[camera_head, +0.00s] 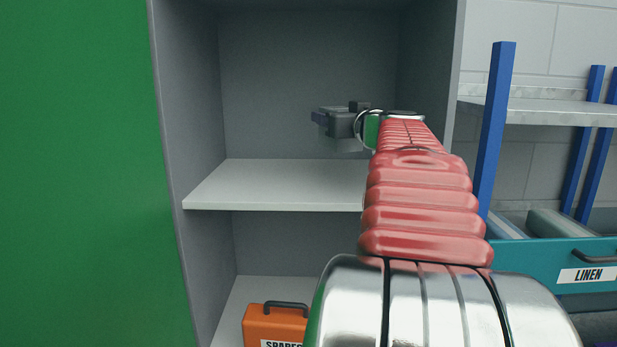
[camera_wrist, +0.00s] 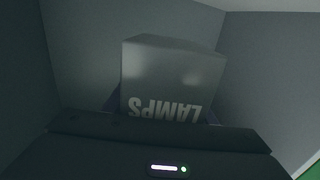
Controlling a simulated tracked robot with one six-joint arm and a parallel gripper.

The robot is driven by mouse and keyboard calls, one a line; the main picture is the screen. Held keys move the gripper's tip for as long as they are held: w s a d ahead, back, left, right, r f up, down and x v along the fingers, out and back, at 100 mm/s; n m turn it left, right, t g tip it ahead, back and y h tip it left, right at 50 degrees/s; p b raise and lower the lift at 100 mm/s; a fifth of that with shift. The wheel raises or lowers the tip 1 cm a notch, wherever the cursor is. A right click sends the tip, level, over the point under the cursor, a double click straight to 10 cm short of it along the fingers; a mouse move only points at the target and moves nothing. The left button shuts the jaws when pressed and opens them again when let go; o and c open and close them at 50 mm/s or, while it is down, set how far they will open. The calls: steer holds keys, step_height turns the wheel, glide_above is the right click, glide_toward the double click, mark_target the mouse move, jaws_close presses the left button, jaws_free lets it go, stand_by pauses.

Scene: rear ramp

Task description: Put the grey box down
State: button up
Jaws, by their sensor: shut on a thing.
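The grey box (camera_wrist: 170,75), marked LAMPS, shows in the wrist view with its lettering upside down. My gripper (camera_wrist: 160,115) is shut on it, with a jaw at each side of the box. In the head view my gripper (camera_head: 335,120) reaches into the open cabinet above the white middle shelf (camera_head: 270,185). There the box is mostly hidden by my gripper and arm; only a small grey part shows below the gripper. It appears held above the shelf, but I cannot tell the exact gap.
The cabinet has grey side walls (camera_head: 190,120) and a green panel (camera_head: 80,170) at left. An orange case (camera_head: 270,325) stands on the lower shelf. At right are a rack with blue posts (camera_head: 497,120) and a teal LINEN crate (camera_head: 540,262). The middle shelf's visible left part is clear.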

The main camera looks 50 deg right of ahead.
mark_target(332, 143)
steer(key=shift+f, duration=3.1)
steer(key=shift+f, duration=1.85)
steer(key=shift+f, duration=0.1)
steer(key=o, duration=1.2)
steer(key=shift+o, duration=0.2)
steer(key=shift+s+a, duration=0.1)
steer(key=shift+s, duration=0.05)
steer(key=v, duration=1.1)
steer(key=shift+s+a, duration=0.2)
steer(key=shift+s, duration=0.1)
